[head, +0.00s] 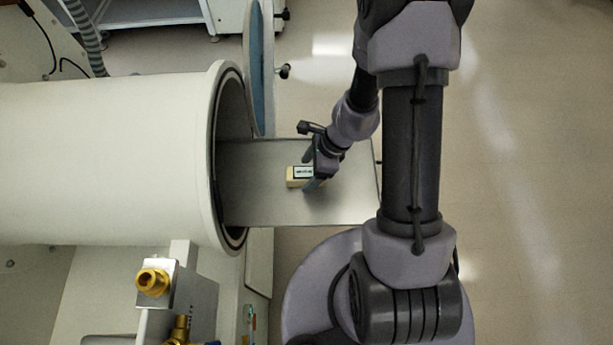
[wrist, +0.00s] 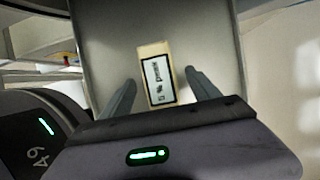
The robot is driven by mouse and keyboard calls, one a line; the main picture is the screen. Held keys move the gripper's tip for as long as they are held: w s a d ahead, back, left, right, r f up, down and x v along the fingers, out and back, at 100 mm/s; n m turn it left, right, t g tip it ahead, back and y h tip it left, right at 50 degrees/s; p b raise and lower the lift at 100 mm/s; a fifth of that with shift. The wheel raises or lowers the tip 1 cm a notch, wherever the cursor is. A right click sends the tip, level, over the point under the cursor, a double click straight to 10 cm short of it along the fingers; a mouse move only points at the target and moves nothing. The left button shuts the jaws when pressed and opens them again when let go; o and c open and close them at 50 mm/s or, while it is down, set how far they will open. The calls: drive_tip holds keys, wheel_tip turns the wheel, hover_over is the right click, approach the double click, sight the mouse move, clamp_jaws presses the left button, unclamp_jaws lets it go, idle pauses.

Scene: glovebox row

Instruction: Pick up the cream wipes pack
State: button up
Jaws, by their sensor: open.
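The cream wipes pack (head: 291,178) is a small block with a black-framed white label. It lies on the metal tray that sticks out of the round chamber. In the wrist view the pack (wrist: 154,48) lies between my gripper's two fingers, with a gap on each side. My gripper (head: 309,174) is open over the pack, and its fingers also show in the wrist view (wrist: 160,88). In the head view the gripper hides part of the pack. I cannot tell the exact height of the fingertips above the tray.
The metal tray (head: 260,200) is otherwise bare. Brass fittings (head: 153,282) stand at the front left. Open floor (head: 540,170) lies to the right.

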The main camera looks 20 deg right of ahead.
drive_tip(key=shift+x, duration=0.9)
drive_tip(key=shift+r, duration=0.2)
drive_tip(key=shift+c, duration=0.4)
clamp_jaws()
